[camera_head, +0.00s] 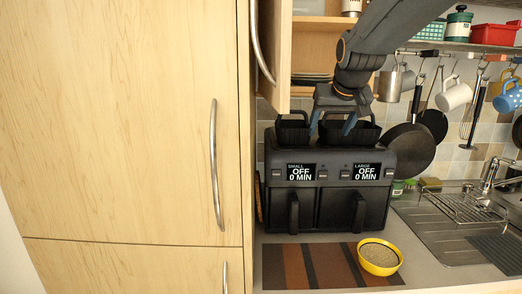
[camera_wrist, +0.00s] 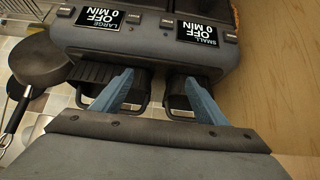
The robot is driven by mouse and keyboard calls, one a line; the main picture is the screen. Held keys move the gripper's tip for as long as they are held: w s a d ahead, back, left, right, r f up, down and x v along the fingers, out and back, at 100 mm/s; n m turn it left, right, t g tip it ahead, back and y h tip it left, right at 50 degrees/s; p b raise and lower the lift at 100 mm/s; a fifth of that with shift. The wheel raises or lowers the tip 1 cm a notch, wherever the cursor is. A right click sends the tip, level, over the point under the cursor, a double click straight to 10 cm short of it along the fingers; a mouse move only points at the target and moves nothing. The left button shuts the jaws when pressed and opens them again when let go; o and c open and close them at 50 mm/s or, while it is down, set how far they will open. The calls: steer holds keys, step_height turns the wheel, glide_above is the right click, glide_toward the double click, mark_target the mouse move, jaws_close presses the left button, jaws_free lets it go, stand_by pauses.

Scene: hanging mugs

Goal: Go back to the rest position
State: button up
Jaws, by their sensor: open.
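My gripper (camera_head: 334,129) is open and empty, with its fingers apart and pointing down over the top of a black double-drawer air fryer (camera_head: 328,215). The gripper also shows in the wrist view (camera_wrist: 163,92), where its two blue fingers reach toward the black trays or handles on the fryer. I cannot tell whether the fingers touch them. The fryer's screens read OFF and 0 MIN for SMALL and LARGE.
An open cabinet door (camera_head: 276,50) stands close left of my arm. Hanging mugs, a white one (camera_head: 454,95) and a blue one (camera_head: 508,96), and dark pans (camera_head: 408,150) are at right. A yellow bowl (camera_head: 379,267) sits on a striped mat (camera_head: 290,268) in front.

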steer(key=s+f+g+b, duration=0.2)
steer(key=s+f+g, duration=0.4)
steer(key=s+f, duration=2.1)
step_height(320, 180, down, 4)
steer(key=shift+s+d+r+g, duration=0.15)
steer(key=shift+s+r+g, duration=0.05)
steer(key=shift+s+g, duration=0.2)
